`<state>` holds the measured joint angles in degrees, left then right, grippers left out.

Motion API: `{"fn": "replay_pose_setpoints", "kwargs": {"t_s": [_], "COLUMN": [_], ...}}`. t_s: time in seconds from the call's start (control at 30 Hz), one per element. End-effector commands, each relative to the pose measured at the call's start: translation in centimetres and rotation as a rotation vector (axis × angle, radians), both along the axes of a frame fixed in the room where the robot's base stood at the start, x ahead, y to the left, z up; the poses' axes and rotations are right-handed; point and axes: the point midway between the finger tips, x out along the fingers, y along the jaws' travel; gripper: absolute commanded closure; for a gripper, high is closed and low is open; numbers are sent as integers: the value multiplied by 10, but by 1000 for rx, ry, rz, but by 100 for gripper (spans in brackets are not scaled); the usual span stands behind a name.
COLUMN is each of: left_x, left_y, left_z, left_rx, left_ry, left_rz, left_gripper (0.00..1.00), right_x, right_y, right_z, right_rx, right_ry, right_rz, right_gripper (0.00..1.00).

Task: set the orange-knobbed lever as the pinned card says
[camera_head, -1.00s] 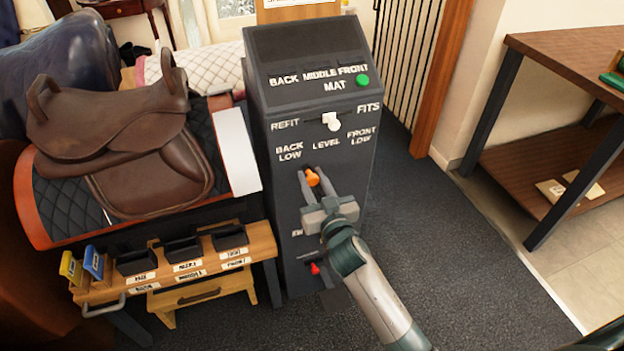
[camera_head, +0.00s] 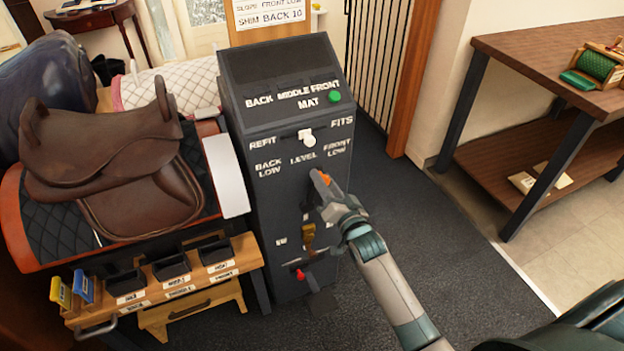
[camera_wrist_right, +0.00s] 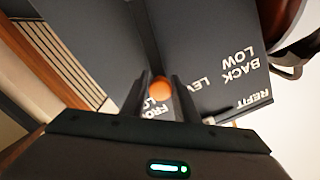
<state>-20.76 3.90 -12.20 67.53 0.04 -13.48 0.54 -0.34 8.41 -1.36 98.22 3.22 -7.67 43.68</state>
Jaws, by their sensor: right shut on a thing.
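The orange knob (camera_head: 325,180) of the lever is on the front of the dark cabinet (camera_head: 265,215), below the labels BACK LOW, LEVEL and FRONT LOW. It sits right of LEVEL, towards FRONT LOW. My right gripper (camera_head: 320,182) is shut on the knob and partly hides it. In the right wrist view the orange knob (camera_wrist_right: 160,89) is between the two fingers. The pinned card (camera_head: 270,12) above the cabinet reads SLOPE FRONT LOW and SHIM BACK 10; its top is cut off. My left gripper is not in view.
A white knob (camera_head: 308,138) sits between REFIT and FITS, with a green button (camera_head: 334,97) above. A red knob (camera_head: 299,275) is low on the cabinet. A brown saddle (camera_head: 110,160) and labelled bins (camera_head: 172,268) stand left. Carpet is clear at right.

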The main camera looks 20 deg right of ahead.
Motion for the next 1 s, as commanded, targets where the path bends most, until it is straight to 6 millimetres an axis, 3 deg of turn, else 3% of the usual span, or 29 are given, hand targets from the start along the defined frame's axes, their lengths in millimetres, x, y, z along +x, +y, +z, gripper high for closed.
{"fn": "replay_pose_setpoints", "kwargs": {"t_s": [0.33, 0.87, 0.9, 0.93, 1.0], "left_x": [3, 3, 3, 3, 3], "left_y": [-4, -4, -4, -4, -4], "left_z": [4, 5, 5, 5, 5], "left_rx": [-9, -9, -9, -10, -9], "left_ry": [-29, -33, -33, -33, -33], "left_rz": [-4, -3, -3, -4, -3], "left_gripper": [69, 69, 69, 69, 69], "right_x": [1, 1, 1, 1, 1], "right_y": [-21, -25, -25, -25, -26], "right_z": [-7, -9, -9, -9, -9], "right_rx": [191, 227, 227, 226, 224], "right_ry": [5, 6, 6, 6, 6], "right_rz": [5, 3, 3, 3, 3], "right_gripper": [100, 100, 65, 58, 57]}}
